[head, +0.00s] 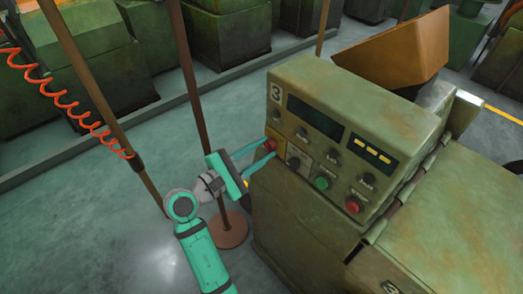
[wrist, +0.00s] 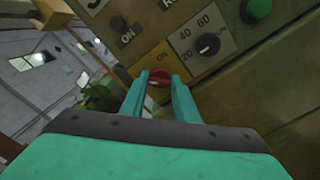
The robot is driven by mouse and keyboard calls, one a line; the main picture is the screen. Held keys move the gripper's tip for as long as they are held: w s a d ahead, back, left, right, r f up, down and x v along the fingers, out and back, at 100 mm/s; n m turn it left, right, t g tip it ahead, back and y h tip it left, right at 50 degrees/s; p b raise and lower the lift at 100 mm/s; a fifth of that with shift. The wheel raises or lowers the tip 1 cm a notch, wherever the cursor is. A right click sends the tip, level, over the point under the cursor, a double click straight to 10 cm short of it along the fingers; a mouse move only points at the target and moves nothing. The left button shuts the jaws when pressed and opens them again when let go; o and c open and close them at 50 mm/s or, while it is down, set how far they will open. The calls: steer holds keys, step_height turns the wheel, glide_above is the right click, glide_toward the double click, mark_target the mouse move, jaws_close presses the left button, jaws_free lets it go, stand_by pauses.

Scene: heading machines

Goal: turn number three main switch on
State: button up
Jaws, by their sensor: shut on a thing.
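The machine marked 3 (head: 318,125) stands right of centre in the head view. Its main switch is a red rotary knob (head: 270,144) at the lower left corner of the panel, and the red knob (wrist: 158,76) also shows in the wrist view. An ON label is beside it on a yellowish plate (wrist: 150,52). My gripper (head: 268,150) reaches in from the left with its two teal fingers, and they are shut on the red knob. The fingers (wrist: 159,78) stand on either side of it in the wrist view and hide part of it.
A dial (wrist: 208,44) marked 20, 40, 60 is right beside the red knob. A green button (head: 322,183) and a red button (head: 353,205) are further right. A brown post (head: 190,90) with a round base stands close to my arm. Open floor lies left.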

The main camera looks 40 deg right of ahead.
steer(key=m, duration=0.4)
steer(key=shift+s+m, duration=0.1)
steer(key=shift+m, duration=0.3)
steer(key=m, duration=0.4)
steer(key=shift+f+m, duration=0.1)
steer(key=shift+m, duration=0.2)
steer(key=m, duration=0.4)
steer(key=shift+m, duration=2.2)
steer(key=o, duration=1)
steer(key=shift+o, duration=0.2)
